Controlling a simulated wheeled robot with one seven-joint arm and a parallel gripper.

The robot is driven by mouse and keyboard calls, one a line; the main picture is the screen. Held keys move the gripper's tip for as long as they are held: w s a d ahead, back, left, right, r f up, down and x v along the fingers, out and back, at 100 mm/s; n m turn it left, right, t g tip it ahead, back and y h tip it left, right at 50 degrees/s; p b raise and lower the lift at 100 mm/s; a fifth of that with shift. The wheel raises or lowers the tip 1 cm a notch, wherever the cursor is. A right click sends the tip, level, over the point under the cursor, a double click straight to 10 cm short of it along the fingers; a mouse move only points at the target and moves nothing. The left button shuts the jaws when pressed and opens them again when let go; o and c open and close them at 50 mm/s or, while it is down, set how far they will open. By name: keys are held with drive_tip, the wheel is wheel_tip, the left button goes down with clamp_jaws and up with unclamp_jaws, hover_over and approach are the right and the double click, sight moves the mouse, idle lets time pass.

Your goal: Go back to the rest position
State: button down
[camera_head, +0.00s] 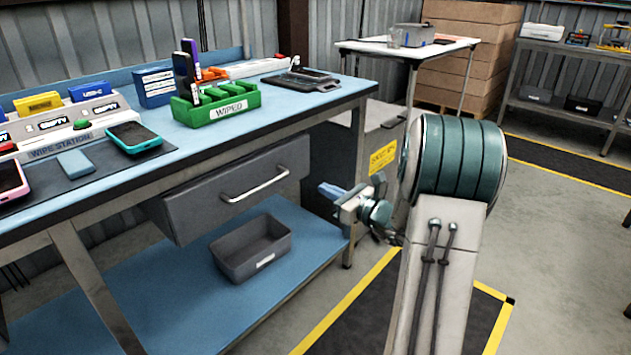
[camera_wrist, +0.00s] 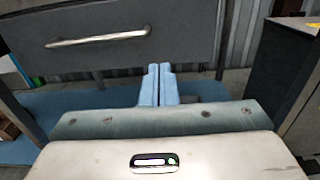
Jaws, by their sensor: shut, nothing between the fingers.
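My gripper (camera_head: 331,190) is to the right of the workbench drawer, below the level of the tabletop. Its blue fingers are together and empty in the wrist view (camera_wrist: 158,86). The workbench drawer (camera_head: 232,190) is a grey front with a metal handle, and it also shows in the wrist view (camera_wrist: 115,35), ahead of and above the fingers. The fingers appear apart from the drawer. My arm stands at the right of the head view and reaches toward the bench.
The blue tabletop (camera_head: 205,133) carries phones, a wipe station (camera_head: 62,140) and a green "WIPED" rack (camera_head: 216,106). A grey bin (camera_head: 251,248) sits on the lower shelf. A grey cabinet (camera_head: 380,140) stands behind my gripper. Open floor lies at the right.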

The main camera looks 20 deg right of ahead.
drive_tip(key=s+a+r+n+g+y+p, duration=0.1)
drive_tip(key=s+a+r+n+g+p, duration=0.55)
drive_tip(key=s+a+n, duration=0.2)
drive_tip(key=s+a+r+n+g+y+p, duration=0.1)
drive_tip(key=s+a+r+n+g+p, duration=0.4)
drive_tip(key=s+a+r+n+p, duration=0.4)
drive_tip(key=s+d+r+n+g+h+p, duration=0.1)
drive_tip(key=s+d+r+n+h+p, duration=0.2)
drive_tip(key=s+r+n+h+p, duration=0.7)
wheel_tip(320, 180, up, 2)
drive_tip(key=s+n+p, duration=0.1)
drive_tip(key=n+p, duration=0.2)
drive_tip(key=shift+s+g, duration=0.35)
